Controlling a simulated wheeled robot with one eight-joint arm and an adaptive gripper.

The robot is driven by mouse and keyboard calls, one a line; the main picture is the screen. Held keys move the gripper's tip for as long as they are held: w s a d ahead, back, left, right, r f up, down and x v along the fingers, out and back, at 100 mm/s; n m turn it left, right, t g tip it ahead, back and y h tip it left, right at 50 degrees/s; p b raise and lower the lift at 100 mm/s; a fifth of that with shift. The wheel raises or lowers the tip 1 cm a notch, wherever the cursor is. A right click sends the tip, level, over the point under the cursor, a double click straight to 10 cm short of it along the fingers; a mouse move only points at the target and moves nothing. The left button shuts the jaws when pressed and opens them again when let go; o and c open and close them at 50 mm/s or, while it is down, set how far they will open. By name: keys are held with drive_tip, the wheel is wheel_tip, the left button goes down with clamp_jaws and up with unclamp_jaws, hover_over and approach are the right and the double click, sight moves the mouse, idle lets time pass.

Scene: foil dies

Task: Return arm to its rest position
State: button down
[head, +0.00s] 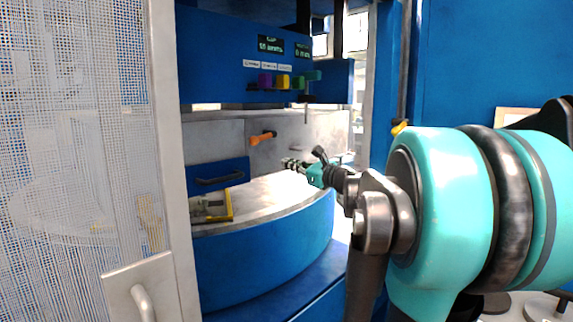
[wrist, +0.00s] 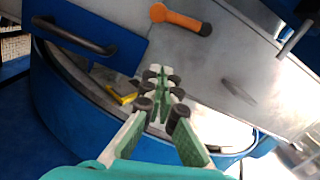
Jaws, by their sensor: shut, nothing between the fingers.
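My gripper (head: 291,163) is at the end of my outstretched teal arm, inside the blue machine, above the pale round table (head: 270,193). In the wrist view my gripper (wrist: 162,80) has its green-padded fingers together at the tips with nothing between them. It is apart from the orange handle (head: 262,137), which is on the grey back wall and also shows at the top of the wrist view (wrist: 181,19). A blue panel with a dark handle (head: 218,177) stands left of my gripper.
A mesh door (head: 75,130) with a grey handle stands at the left. A yellow-edged item (head: 228,206) lies on the round table; it also shows in the wrist view (wrist: 121,96). Coloured blocks (head: 283,81) line the upper panel. A blue wall (head: 480,70) is at the right.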

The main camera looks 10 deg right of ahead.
drive_tip(key=s+a+f+n+g+h, duration=0.15)
drive_tip(key=s+f+n, duration=0.3)
drive_tip(key=f, duration=0.45)
drive_tip(key=s+a+f+n+g+h, duration=0.1)
drive_tip(key=s+a+f+n+g, duration=0.25)
drive_tip(key=f, duration=0.55)
drive_tip(key=s+f+n+g+h, duration=0.1)
drive_tip(key=s+f+n+g, duration=0.1)
drive_tip(key=s+f+n, duration=0.45)
drive_tip(key=s+d+f+n+g+h, duration=0.1)
drive_tip(key=s+d+f+n+h, duration=0.3)
drive_tip(key=f, duration=0.5)
drive_tip(key=s+d+f+n+g+h, duration=0.2)
drive_tip(key=s+d+f+n+h, duration=0.1)
drive_tip(key=s+d+f+n, duration=0.2)
drive_tip(key=s+f+n, duration=0.2)
drive_tip(key=s+f, duration=0.2)
drive_tip(key=shift+d+g+h, duration=0.25)
drive_tip(key=shift+g+h, duration=0.05)
drive_tip(key=shift+h, duration=0.05)
drive_tip(key=shift+r, duration=0.1)
